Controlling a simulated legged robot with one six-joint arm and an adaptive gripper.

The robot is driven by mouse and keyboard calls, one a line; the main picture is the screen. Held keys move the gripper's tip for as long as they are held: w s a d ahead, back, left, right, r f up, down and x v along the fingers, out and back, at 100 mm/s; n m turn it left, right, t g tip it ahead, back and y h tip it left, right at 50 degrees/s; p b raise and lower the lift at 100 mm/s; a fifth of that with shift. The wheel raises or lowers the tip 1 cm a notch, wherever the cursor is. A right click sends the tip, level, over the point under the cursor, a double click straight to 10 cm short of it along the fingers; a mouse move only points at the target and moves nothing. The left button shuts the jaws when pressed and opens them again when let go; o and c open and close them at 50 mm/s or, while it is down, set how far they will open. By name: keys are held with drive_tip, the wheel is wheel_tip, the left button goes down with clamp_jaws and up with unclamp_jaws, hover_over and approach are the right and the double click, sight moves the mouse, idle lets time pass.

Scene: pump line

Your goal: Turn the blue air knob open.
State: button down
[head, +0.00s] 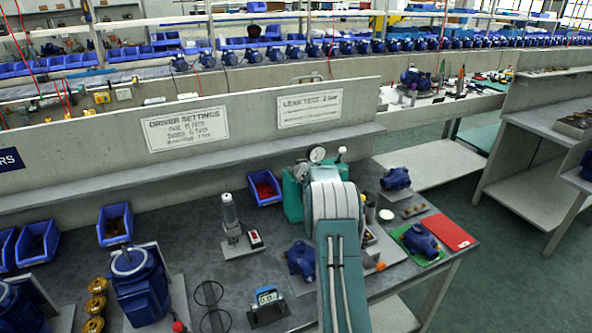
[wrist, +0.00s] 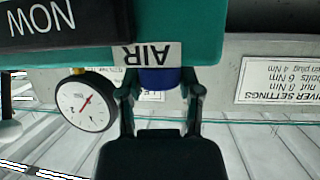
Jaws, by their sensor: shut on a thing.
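The blue air knob (wrist: 160,78) shows in the wrist view, which is upside down, below the "AIR" label (wrist: 147,54) on a teal unit (wrist: 215,28). My gripper (wrist: 159,90) has one dark finger on each side of the knob and is shut on it. How far the knob is turned cannot be told. A round white pressure gauge (wrist: 84,103) with a red needle sits beside it. In the head view the teal unit (head: 292,198) and gauge (head: 316,154) stand at the bench's back; my arm hides the knob and gripper.
The grey bench (head: 225,285) holds a blue pump (head: 302,259) left of my arm, and another pump (head: 420,241) on a green mat to the right. A concrete partition (head: 240,120) runs behind.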

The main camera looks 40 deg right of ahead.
drive_tip(key=shift+f+n+y, duration=0.3)
drive_tip(key=shift+n+y, duration=0.4)
drive_tip(key=shift+y, duration=0.1)
drive_tip(key=shift+s+f+n+t+y, duration=0.15)
drive_tip(key=shift+n+t+y, duration=0.25)
drive_tip(key=shift+n+y, duration=1.8)
drive_tip(key=shift+y, duration=0.3)
drive_tip(key=shift+n+g+y, duration=0.3)
drive_tip(key=shift+n+y, duration=0.6)
drive_tip(key=shift+y, duration=0.2)
drive_tip(key=shift+c, duration=1.3)
unclamp_jaws()
drive_tip(key=shift+d, duration=0.1)
drive_tip(key=shift+r, duration=0.3)
drive_tip(key=shift+s+d+r, duration=0.15)
drive_tip(key=shift+s+r, duration=0.05)
drive_tip(key=shift+s, duration=0.05)
drive_tip(key=v, duration=1)
drive_tip(key=shift+s, duration=0.45)
